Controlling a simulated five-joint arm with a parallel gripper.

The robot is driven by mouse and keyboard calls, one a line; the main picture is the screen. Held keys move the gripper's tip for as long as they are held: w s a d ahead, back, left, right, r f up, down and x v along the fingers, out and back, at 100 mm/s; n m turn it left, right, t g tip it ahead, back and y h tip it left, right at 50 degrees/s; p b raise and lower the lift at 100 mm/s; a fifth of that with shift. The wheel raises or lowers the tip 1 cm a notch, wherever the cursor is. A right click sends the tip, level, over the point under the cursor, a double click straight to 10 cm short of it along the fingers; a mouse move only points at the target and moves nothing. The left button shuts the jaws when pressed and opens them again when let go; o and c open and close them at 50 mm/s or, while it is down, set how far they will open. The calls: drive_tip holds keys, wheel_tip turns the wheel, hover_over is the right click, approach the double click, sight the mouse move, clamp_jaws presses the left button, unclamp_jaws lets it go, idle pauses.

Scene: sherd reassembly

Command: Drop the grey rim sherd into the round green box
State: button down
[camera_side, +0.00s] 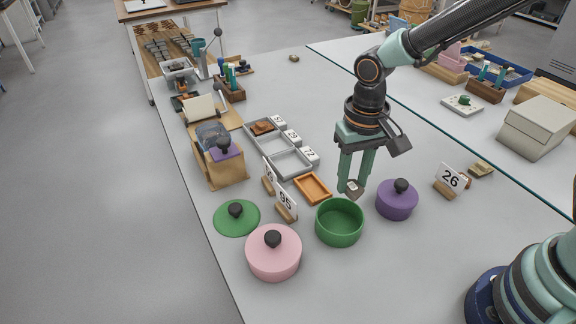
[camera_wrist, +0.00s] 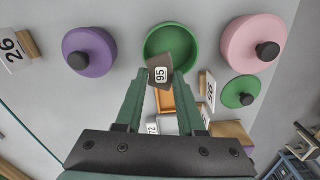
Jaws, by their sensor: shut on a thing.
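My gripper (camera_side: 352,188) points down with its fingers shut on the grey rim sherd (camera_side: 355,186), a small grey-brown piece with a white label. In the wrist view the sherd (camera_wrist: 160,64) sits between the fingertips (camera_wrist: 160,76) and its label reads 95. The round green box (camera_side: 339,236) stands open on the table, its inside empty where I can see it. The sherd is held above and just behind the box in the side view. In the wrist view it overlaps the near rim of the box (camera_wrist: 149,42). The green lid (camera_side: 237,220) lies apart at the left.
A purple lidded box (camera_side: 397,202) stands right of the green box, a pink lidded box (camera_side: 273,256) at its front left. An orange tray (camera_side: 325,197) and number cards (camera_side: 286,206) stand behind left. Card 26 (camera_side: 449,181) is at right.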

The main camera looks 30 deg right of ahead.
sight(352, 184)
drive_tip(key=shift+f, duration=2.9)
drive_tip(key=shift+c, duration=2.2)
unclamp_jaws()
drive_tip(key=shift+r, duration=0.1)
wheel_tip(352, 184, up, 12)
drive_tip(key=shift+f, duration=0.1)
drive_tip(key=s+d+r+n+t, duration=0.1)
drive_tip(key=s+d+r+t, duration=0.1)
drive_tip(key=d+r, duration=0.2)
drive_tip(key=s+d+r+n+t, duration=0.1)
drive_tip(key=s+d+r+t, duration=0.1)
drive_tip(key=d, duration=0.7)
wheel_tip(352, 184, up, 2)
drive_tip(key=shift+s+d+r+t, duration=0.15)
drive_tip(key=shift+s+t, duration=0.1)
drive_tip(key=shift+t, duration=0.55)
